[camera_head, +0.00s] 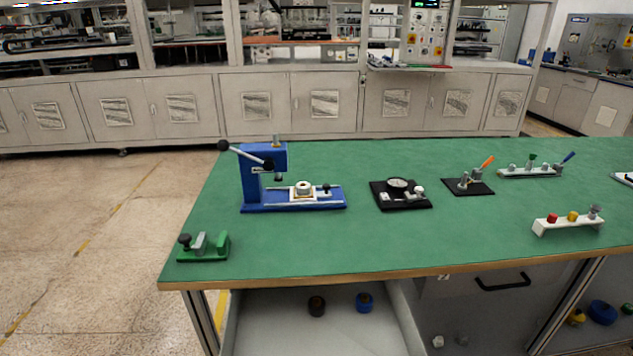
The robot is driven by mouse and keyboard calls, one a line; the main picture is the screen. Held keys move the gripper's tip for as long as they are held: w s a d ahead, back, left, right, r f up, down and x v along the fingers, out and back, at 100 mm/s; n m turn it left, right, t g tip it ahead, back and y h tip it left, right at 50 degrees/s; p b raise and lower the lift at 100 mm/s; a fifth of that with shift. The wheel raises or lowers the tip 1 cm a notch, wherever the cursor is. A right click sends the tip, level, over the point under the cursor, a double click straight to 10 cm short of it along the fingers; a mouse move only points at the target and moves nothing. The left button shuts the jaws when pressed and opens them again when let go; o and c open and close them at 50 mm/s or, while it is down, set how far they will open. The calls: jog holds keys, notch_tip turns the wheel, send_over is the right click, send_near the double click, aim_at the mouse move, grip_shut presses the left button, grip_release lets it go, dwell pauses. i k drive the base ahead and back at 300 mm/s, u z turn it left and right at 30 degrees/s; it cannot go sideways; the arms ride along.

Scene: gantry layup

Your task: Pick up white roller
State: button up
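I cannot tell for certain which thing is the white roller. A small white round piece (304,187) with a dark centre sits on the bed of the blue press (264,173) on the green-topped table (330,230). My gripper is not in view.
A black gauge fixture (401,194), a black clamp with an orange handle (469,183), a white rack (568,222) with coloured knobs and a green fixture (203,246) stand on the table. An open drawer (315,335) holds a brown and a blue piece. Floor at left is clear.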

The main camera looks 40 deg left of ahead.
aim_at(306, 191)
jog(key=u, duration=0.6)
jog(key=i, duration=1.05)
jog(key=u, duration=0.75)
